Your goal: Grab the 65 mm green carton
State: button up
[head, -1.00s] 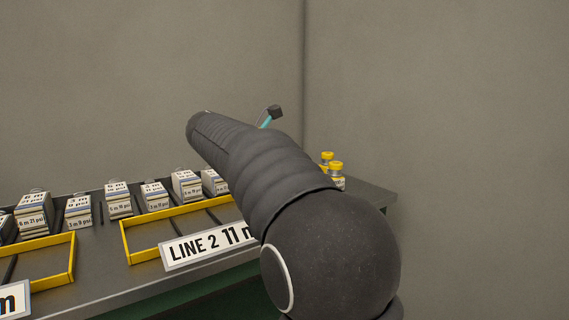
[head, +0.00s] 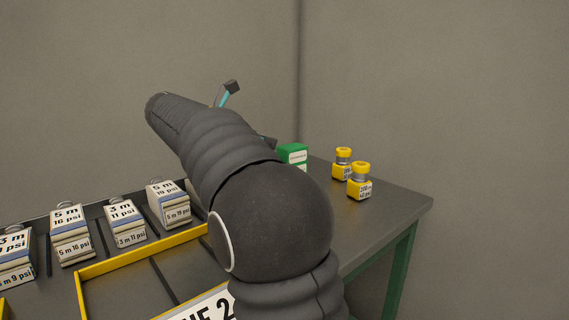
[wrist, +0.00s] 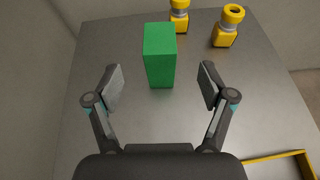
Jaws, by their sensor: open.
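The green carton (wrist: 159,56) stands upright on the grey table in the wrist view, just beyond my fingertips and roughly centred between them. Its green top and a white labelled side show in the head view (head: 292,153), partly hidden behind my arm. My gripper (wrist: 160,88) is open and empty, with a finger on each side of the space in front of the carton. In the head view my arm hides most of the gripper; one finger part (head: 229,90) shows above it.
Two yellow-capped bottles (head: 360,180) (head: 342,164) stand right of the carton, near the table's right end. Labelled boxes (head: 167,203) stand in a row at the left, behind a yellow-framed bay (head: 140,259). Bare table (wrist: 105,150) surrounds the carton's near side.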

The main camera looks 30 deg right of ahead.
aim_at(292, 147)
jog(key=x, duration=0.7)
jog(key=shift+s+d, duration=0.15)
jog(key=shift+d, duration=0.15)
jog(key=shift+w+b+x, duration=0.2)
jog(key=shift+b+x, duration=0.25)
jog(key=shift+x, duration=2.4)
jog(key=c, duration=1.2)
